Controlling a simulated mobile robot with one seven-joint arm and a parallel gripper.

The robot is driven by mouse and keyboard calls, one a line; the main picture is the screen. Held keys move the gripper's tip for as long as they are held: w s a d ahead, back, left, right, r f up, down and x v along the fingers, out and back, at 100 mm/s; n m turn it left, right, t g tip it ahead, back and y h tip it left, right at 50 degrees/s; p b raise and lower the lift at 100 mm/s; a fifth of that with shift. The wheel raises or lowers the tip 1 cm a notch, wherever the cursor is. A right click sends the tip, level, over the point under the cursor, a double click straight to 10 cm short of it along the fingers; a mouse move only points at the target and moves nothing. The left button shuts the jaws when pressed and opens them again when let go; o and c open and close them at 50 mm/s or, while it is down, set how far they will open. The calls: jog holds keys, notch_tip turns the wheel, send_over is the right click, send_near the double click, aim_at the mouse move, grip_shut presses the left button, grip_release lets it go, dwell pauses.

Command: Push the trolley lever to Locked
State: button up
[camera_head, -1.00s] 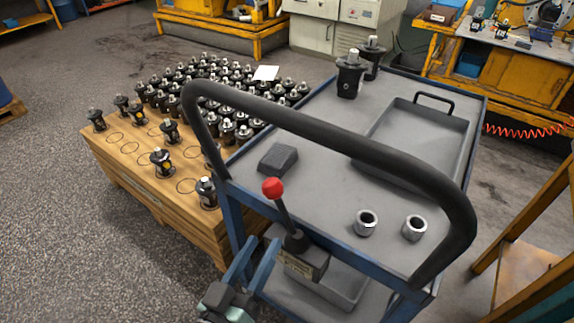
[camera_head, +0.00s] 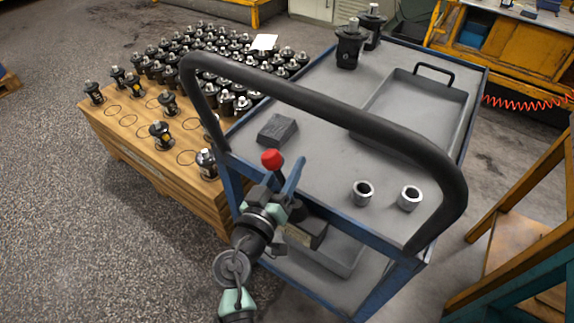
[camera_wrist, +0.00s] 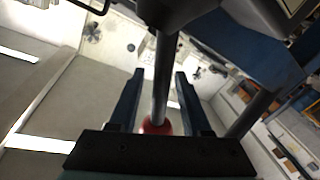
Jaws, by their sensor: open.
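The trolley lever is a dark rod with a red ball knob (camera_head: 272,159), rising from a dark bracket (camera_head: 318,232) at the trolley's near side. My gripper (camera_head: 282,178) is at the lever just below the knob. In the wrist view my two blue fingers (camera_wrist: 158,78) are apart, with the lever's metal shaft (camera_wrist: 163,80) between them. The knob also shows in the wrist view (camera_wrist: 158,127), close to the palm. My gripper is open around the lever; I cannot tell if a finger touches it. The label on the bracket is partly hidden and unreadable.
The blue-framed trolley (camera_head: 330,165) has a black tubular handle (camera_head: 330,112) arching over my gripper. Two metal rings (camera_head: 363,193), a dark block (camera_head: 278,130) and a tray lie on top. A wooden pallet (camera_head: 165,190) with several black motors stands to the left. Floor at the left is clear.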

jog(key=shift+c, duration=0.2)
grip_shut()
dwell(1.3)
